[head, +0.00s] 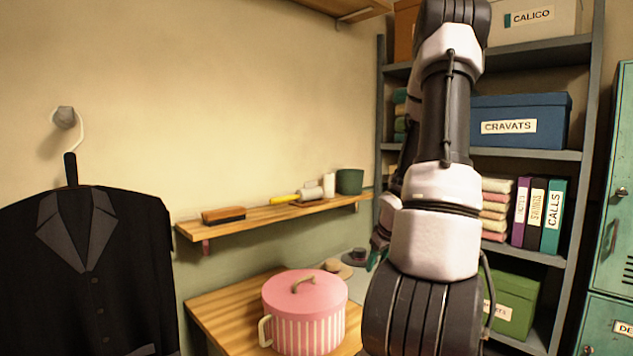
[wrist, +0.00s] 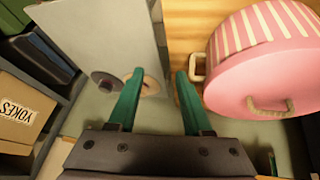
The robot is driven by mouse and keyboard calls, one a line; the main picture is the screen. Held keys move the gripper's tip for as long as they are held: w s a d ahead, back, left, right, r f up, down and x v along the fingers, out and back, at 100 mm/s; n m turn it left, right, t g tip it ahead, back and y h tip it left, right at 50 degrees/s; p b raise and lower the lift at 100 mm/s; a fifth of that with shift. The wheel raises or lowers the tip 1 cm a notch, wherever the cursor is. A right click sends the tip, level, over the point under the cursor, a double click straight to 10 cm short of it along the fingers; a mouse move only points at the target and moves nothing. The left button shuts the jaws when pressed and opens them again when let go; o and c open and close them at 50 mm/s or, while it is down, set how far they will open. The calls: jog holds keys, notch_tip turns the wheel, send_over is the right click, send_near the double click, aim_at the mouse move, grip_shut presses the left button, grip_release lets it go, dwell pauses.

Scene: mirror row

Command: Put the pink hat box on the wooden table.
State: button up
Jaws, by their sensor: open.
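The pink hat box (head: 304,322) stands upright on the wooden table (head: 222,308) in the head view. It has white-striped sides, a plain pink lid with a rope handle on top and a pale side handle. In the wrist view the hat box (wrist: 262,75) lies to the right, on the wooden table (wrist: 185,22), with its side handle close to the right finger. My gripper (wrist: 160,76) is open, its green fingers apart with nothing held between them. In the head view my arm hides most of the gripper, beyond and right of the box.
A grey surface (wrist: 95,40) adjoins the wooden table, with a dark round item (wrist: 105,82) and a beige one near the left finger. A wall shelf (head: 275,218) with a brush hangs above the table. Shelving (head: 540,154) stands right; a black jacket (head: 90,270) hangs left.

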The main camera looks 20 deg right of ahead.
jog(key=s+a+r+m+h, duration=0.1)
jog(key=a+r, duration=0.2)
jog(key=r, duration=0.3)
jog(key=s+a+r+m+h, duration=0.1)
jog(key=a+r, duration=0.2)
jog(key=r, duration=0.4)
jog(key=s+a+r+m+y, duration=0.2)
jog(key=s+a+r, duration=0.5)
jog(key=a, duration=0.3)
jog(key=s+a+r+m+t+y, duration=0.1)
jog(key=s+a+r+y, duration=0.2)
jog(key=s+a+r, duration=0.4)
jog(key=a+r, duration=0.1)
jog(key=a, duration=0.2)
jog(key=shift+s+a+m, duration=0.25)
jog(key=shift+a+m, duration=0.05)
jog(key=shift+m, duration=0.1)
